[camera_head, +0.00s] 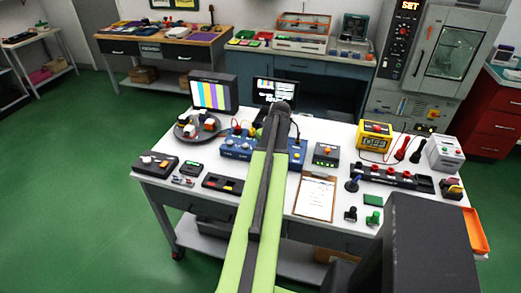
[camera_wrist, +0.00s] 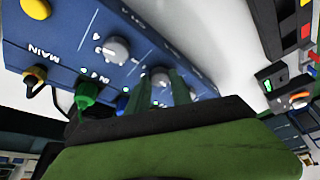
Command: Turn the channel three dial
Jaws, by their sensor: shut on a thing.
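The blue unit (camera_head: 237,150) with a row of dials stands on the white table, and my arm covers its middle in the head view. In the wrist view, the blue unit (camera_wrist: 60,50) fills the upper left, with "MAIN", "IN 4" and a partly readable channel label on it. My gripper (camera_wrist: 162,92) is shut on a grey dial (camera_wrist: 160,75), one finger on each side of it. Another grey dial (camera_wrist: 117,48) sits to its left, free. I cannot read the held dial's channel number. The gripper is hidden behind my arm in the head view.
A green plug (camera_wrist: 86,92) and a yellow plug (camera_wrist: 35,78) stick out of the unit near my gripper. On the table are a clipboard (camera_head: 314,196), a yellow meter (camera_head: 374,136), a round tray (camera_head: 186,131) and a monitor (camera_head: 214,91).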

